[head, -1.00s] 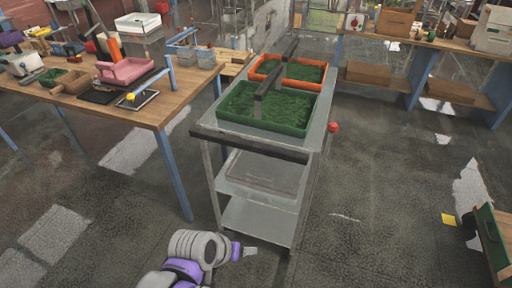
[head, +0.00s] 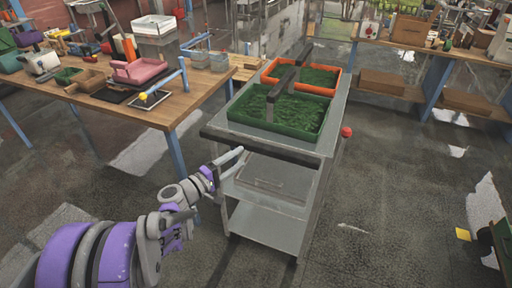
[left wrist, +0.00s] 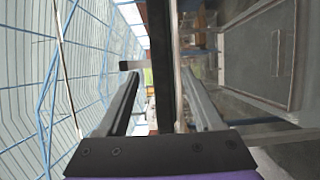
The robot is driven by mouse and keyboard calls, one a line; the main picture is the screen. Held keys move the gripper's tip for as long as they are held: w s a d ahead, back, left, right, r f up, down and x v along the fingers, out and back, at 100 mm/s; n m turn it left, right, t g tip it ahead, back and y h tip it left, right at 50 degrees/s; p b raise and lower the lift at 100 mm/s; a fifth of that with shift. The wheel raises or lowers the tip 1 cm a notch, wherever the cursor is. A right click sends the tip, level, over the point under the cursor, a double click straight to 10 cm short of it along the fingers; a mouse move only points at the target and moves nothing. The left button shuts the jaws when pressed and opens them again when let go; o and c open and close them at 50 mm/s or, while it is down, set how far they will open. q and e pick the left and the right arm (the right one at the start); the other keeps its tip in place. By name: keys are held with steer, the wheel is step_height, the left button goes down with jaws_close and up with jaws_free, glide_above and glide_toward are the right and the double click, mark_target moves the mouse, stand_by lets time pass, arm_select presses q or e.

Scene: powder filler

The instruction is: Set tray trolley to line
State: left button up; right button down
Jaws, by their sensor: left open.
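The tray trolley (head: 272,144) is a grey metal cart with a dark push bar (head: 262,147) along its near end. A green tray (head: 318,124) and an orange-rimmed tray (head: 338,90), both with green contents, stand on its top. My left gripper (head: 238,160) is open at the left part of the push bar. In the left wrist view the open fingers (left wrist: 160,105) reach forward with a dark bar running between them; I cannot tell if they touch it. My right gripper is not in view.
A wooden workbench (head: 190,103) with several items stands left of the trolley. Another bench (head: 470,57) with boxes stands at the back right.

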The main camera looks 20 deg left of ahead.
mark_target(252, 149)
arm_select(q)
steer(key=x, duration=0.8)
steer(key=shift+w+d+p, duration=0.15)
steer(key=shift+w+p, duration=0.15)
steer(key=shift+p, duration=0.1)
jaws_close()
stand_by(0.9)
